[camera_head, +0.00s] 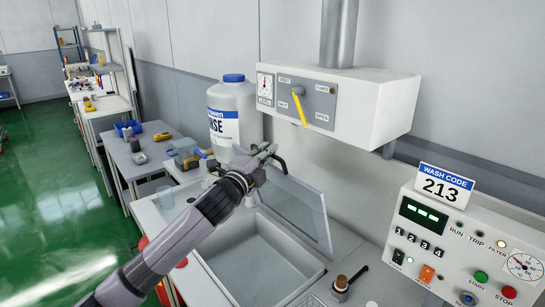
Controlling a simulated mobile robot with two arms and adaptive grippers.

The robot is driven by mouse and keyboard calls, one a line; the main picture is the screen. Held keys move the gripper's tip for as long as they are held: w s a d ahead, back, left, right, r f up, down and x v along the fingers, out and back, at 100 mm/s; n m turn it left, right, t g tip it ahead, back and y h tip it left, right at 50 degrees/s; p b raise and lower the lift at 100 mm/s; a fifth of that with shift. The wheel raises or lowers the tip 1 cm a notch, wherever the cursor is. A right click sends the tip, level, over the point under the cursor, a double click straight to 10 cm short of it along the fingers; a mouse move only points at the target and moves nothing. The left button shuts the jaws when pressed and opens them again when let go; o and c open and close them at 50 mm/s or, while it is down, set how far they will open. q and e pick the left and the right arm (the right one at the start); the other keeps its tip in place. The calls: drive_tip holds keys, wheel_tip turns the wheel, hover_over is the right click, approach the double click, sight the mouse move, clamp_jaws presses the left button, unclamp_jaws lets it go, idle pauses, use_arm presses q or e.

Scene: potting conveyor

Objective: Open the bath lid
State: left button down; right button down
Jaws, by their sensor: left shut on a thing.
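The bath (247,265) is a light grey rectangular basin set in the white counter, and its inside shows. The bath lid (297,207) is a clear, pale-framed panel. It stands raised and tilted up along the bath's far right side. My left arm comes in from the lower left across the bath's near left edge. My left gripper (262,163) is at the lid's upper left corner, shut on the lid; the exact contact is partly hidden by the gripper. My right gripper is not in view.
A white box (375,103) with a yellow lever (299,108) hangs on the wall above. A white jug (234,112) with a blue cap stands behind the gripper. A control panel (458,250) is at right. A brown-topped fitting (341,283) is beside the bath.

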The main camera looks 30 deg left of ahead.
use_arm(q)
drive_tip(key=c, duration=1.7)
unclamp_jaws()
drive_tip(key=s, duration=0.4)
drive_tip(key=s+f, duration=0.1)
drive_tip(key=s, duration=0.7)
drive_tip(key=shift+d+f, duration=0.15)
drive_tip(key=shift+d, duration=0.2)
drive_tip(key=shift+w, duration=0.1)
